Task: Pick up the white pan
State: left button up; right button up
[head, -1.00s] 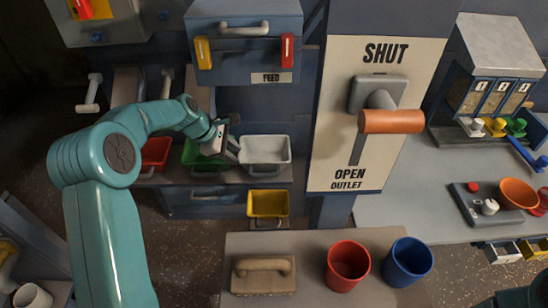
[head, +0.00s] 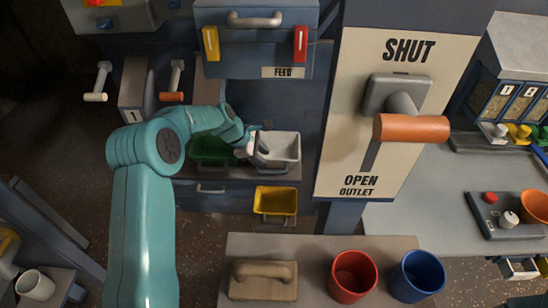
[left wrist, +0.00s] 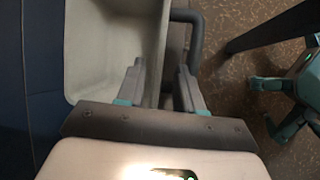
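The white pan (head: 284,148) stands on the grey shelf under the feed box, to the right of the green pan (head: 213,150). My left gripper (head: 264,152) is at the pan's left front part. In the left wrist view the pan (left wrist: 112,45) fills the upper left, with a dark grey loop handle (left wrist: 194,42) on its right. There my left gripper (left wrist: 161,68) is open, one finger over the pan's inside and the other near the handle. The pan's wall lies between the fingertips. Contact cannot be told. My right gripper is not in view.
A yellow pan (head: 275,200) hangs lower in front. The feed box (head: 255,40) is above the shelf. A panel with an orange lever (head: 410,128) stands to the right. A red bucket (head: 352,275) and a blue bucket (head: 416,274) stand on the near table.

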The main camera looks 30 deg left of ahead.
aim_at(275, 163)
pick_arm(q)
jog(key=x, duration=0.6)
jog(key=shift+w+d+r, duration=0.2)
jog(key=shift+w+d, duration=0.15)
jog(key=shift+d, duration=0.1)
jog(key=shift+w+f, duration=0.2)
jog(key=shift+f, duration=0.15)
jog(key=shift+d+r, duration=0.1)
jog(key=shift+c, duration=0.3)
grip_shut()
